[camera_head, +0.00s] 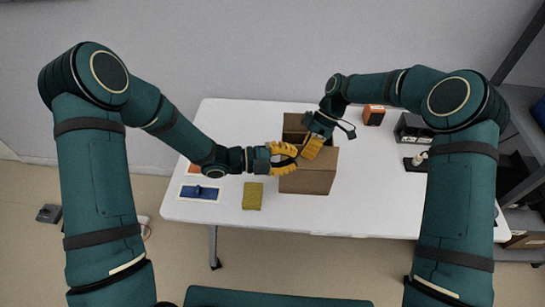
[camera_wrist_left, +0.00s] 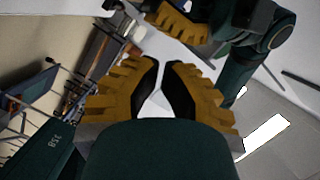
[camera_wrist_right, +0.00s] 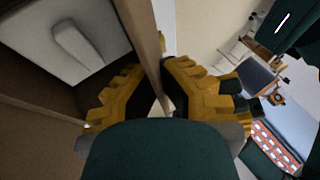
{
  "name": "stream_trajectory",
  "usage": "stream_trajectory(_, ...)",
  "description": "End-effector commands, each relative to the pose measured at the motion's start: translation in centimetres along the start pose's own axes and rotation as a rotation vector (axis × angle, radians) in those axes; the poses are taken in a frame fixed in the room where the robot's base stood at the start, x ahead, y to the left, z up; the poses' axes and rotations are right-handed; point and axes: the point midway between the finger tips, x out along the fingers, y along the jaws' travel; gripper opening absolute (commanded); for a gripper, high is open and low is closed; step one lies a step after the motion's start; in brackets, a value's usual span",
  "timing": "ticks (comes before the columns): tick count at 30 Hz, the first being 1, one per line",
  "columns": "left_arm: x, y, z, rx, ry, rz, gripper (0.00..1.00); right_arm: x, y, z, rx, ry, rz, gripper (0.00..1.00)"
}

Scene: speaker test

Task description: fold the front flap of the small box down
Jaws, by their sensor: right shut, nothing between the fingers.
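The small brown box (camera_head: 305,182) stands on the white table with its top open. It also shows in the right wrist view as brown walls (camera_wrist_right: 40,135). My left gripper (camera_head: 297,157) is at the box's left upper edge, its fingertips close together with nothing seen between them. My right gripper (camera_head: 308,157) is over the box opening and shut. In the right wrist view an upright cardboard edge (camera_wrist_right: 150,60) runs close by its fingertips. The grippers hide part of the box's top, and I cannot tell the front flap's exact angle.
The white table (camera_head: 380,205) has free room right of the box. A yellow-green block (camera_head: 252,196) and a blue item (camera_head: 199,192) lie at left. An orange-black item (camera_head: 374,115) and a dark device (camera_head: 413,128) stand at the back right. A grey shelf (camera_head: 525,220) stands beyond the right end.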

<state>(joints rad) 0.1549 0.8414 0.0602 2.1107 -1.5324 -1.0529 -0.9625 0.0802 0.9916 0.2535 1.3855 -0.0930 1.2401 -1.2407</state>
Motion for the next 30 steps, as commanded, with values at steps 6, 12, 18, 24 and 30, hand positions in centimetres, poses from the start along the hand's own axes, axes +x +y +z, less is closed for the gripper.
stream_trajectory(6, 1.9, 0.1, 2.2, 0.0, -0.002, 0.0, 0.0, 0.2, 0.0, 0.1, 0.001, -0.001, -0.004, 0.0)
stream_trajectory(12, 2.2, 0.1, 3.7, -0.001, -0.001, 0.0, 0.0, 0.2, 0.0, 0.1, 0.0, -0.002, -0.003, 0.0)
stream_trajectory(18, 2.3, 0.0, 3.9, -0.001, -0.001, 0.0, 0.0, 0.2, 0.0, 0.1, 0.0, -0.002, -0.003, 0.0)
stream_trajectory(24, 2.3, 0.0, 4.0, -0.001, -0.001, 0.0, 0.0, 0.2, 0.0, 0.1, 0.0, -0.002, -0.003, 0.0)
stream_trajectory(30, 2.5, -0.1, 5.1, -0.001, -0.001, -0.001, 0.0, 0.2, 0.0, 0.1, 0.0, -0.002, -0.004, 0.0)
